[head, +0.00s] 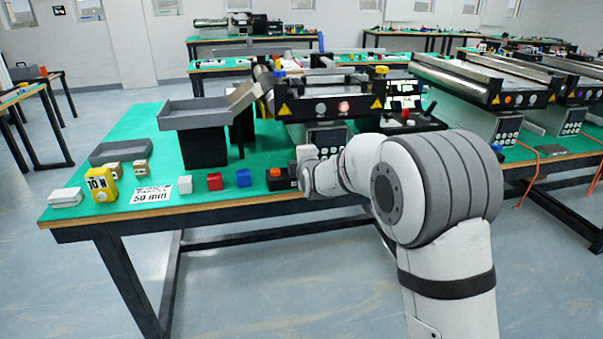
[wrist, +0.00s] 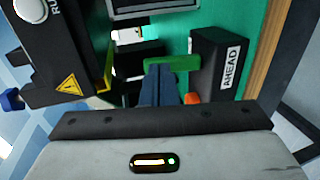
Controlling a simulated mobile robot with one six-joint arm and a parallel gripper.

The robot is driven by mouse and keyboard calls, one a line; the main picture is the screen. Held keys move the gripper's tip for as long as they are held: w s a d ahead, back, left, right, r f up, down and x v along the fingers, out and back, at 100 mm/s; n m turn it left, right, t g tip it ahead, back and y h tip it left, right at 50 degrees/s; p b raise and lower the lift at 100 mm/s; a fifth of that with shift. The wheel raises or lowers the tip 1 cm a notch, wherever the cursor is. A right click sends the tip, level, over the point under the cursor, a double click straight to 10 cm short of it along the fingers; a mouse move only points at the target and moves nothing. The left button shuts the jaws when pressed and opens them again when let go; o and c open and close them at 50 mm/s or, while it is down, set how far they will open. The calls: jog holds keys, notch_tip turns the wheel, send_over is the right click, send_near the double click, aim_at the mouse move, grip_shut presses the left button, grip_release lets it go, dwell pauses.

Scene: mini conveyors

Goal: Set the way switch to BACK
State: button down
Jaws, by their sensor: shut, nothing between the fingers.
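The black box with a white AHEAD label (wrist: 229,67) stands on the green table top in the wrist view. A small orange part (wrist: 192,98) shows near its lower left, partly hidden. In the head view a low black box with an orange part (head: 278,179) sits at the table's front edge, beside my wrist. My gripper (wrist: 158,70) is shut and empty, its fingers just left of the labelled box. A green bar-like piece (wrist: 186,63) shows between the fingertips and the box; I cannot tell whether they touch. No BACK label is visible, and the switch position is unclear.
A grey tray (head: 195,114) stands further back.

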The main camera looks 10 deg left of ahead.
jog(key=v, duration=1.3)
jog(key=shift+s+d+f, duration=0.15)
jog(key=shift+s+d, duration=0.15)
jog(key=shift+d, duration=0.15)
jog(key=shift+d, duration=0.1)
jog(key=s+d+r+m+g+h+p, duration=0.2)
jog(key=s+d+r+m+p, duration=0.1)
jog(key=s+d+m+p, duration=0.3)
jog(key=s+d+r+m+g+h+p, duration=0.2)
jog(key=s+d+r+m+p, duration=0.15)
jog(key=d, duration=0.45)
jog(key=s+d+r+m+g+h+p, duration=0.1)
jog(key=s+d+m+g+p, duration=0.2)
jog(key=s, duration=0.7)
jog(key=s+d+r+m+g+h+p, duration=0.1)
jog(key=s+d+r+m+g+p, duration=0.1)
jog(key=s+d+m+g+p, duration=0.2)
jog(key=s+d+m+p, duration=0.1)
jog(key=s+d+m, duration=0.2)
jog(key=s+m, duration=0.3)
jog(key=shift+s+d+r, duration=0.2)
jog(key=shift+s+d, duration=0.15)
jog(key=shift+s, duration=0.3)
jog(key=c, duration=2.1)
grip_release()
